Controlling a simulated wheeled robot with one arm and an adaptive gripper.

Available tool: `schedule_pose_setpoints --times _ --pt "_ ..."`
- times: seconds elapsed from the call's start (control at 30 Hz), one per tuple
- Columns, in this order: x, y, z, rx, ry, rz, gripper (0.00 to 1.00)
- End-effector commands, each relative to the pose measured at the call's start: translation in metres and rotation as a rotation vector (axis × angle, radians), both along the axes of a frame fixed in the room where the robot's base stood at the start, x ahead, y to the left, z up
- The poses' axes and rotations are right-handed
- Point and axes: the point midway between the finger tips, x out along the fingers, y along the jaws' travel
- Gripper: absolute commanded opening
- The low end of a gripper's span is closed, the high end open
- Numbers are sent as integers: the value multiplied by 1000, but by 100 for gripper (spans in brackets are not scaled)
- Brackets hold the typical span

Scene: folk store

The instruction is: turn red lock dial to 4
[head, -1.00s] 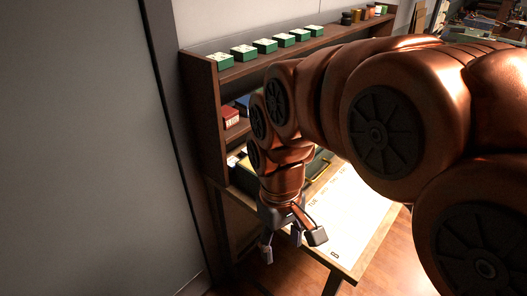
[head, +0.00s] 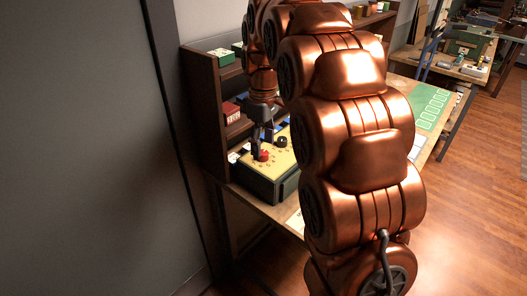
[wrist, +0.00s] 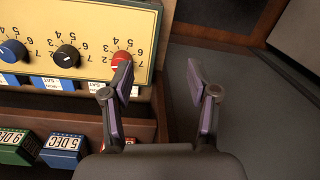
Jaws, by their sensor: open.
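The red lock dial (head: 263,156) sits on the yellow top panel of a dark green box (head: 270,184) on the table, beside a black dial (head: 282,141). In the wrist view the red dial (wrist: 119,57) is the rightmost of a row, with a black dial (wrist: 67,56) and a blue dial (wrist: 13,51) to its left. Printed numbers ring each dial. The red dial's pointed number is not readable. My gripper (head: 262,134) hangs pointing down just above the red dial. In the wrist view my open gripper (wrist: 158,80) has its left fingertip overlapping the dial's lower edge; contact is unclear.
A brown shelf (head: 205,135) with green boxes (head: 222,56) and a red box (head: 231,111) stands behind and left. Blue (wrist: 62,148) and green (wrist: 15,146) date blocks lie near the lock box. A grey wall fills the left of the head view.

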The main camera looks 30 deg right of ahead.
Motion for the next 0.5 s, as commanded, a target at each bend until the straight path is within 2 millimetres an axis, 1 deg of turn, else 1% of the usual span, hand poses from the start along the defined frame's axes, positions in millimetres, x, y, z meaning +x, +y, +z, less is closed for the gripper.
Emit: schedule_pose_setpoints --times 0.03,0.2,0.33,0.5 --pt "12 -6 -2 2 -2 20 59" --pt "41 -23 -7 7 -15 95 59" --pt "57 -31 -9 8 -26 134 59" --pt "64 -36 -11 11 -29 158 59"
